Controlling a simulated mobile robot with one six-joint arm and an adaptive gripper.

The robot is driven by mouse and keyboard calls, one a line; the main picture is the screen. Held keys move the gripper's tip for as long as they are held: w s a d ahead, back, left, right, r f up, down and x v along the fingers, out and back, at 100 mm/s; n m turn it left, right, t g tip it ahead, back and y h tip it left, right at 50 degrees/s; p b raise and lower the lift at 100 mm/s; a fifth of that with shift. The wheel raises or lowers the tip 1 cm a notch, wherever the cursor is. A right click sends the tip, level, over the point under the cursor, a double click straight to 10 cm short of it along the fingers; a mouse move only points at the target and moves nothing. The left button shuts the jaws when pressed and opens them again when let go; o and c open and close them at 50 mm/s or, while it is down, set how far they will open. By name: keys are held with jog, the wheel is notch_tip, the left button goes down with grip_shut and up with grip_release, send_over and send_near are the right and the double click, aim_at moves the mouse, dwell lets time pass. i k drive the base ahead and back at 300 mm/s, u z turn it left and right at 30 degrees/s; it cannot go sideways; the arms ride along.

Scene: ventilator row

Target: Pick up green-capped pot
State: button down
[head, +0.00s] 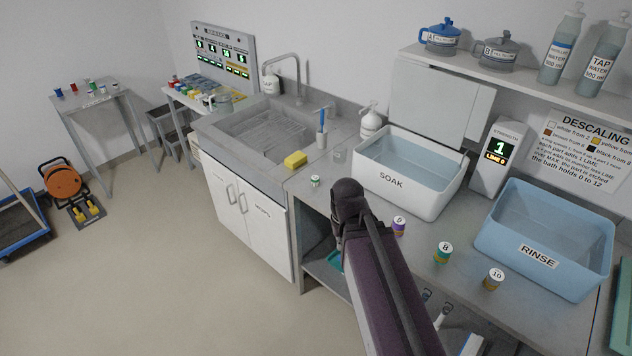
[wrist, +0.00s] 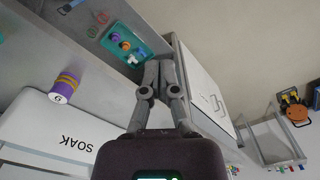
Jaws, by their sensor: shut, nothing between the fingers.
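A pot with a green cap, its white top marked 8 (head: 443,252), stands upright on the grey counter in front of the rinse bath. Another small pot with green under its white top (head: 315,181) stands near the counter's left end, by the sink. I cannot tell from its size what its label says. My gripper (wrist: 159,66) is shut and empty in the wrist view, its fingertips together over the counter's edge. In the head view my arm hides the gripper.
A purple-capped pot (head: 398,226) and a brown-capped pot marked 10 (head: 493,278) flank the pot marked 8. The white soak bath (head: 416,203) and blue rinse bath (head: 545,265) stand behind. A teal tray (wrist: 111,38) with coloured pieces lies below the counter.

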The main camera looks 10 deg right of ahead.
aim_at(315, 179)
jog(key=k, duration=1.3)
jog(key=u, duration=0.2)
jog(key=i, duration=0.85)
jog(key=z, duration=0.6)
jog(key=i, duration=0.9)
jog(key=z, duration=0.55)
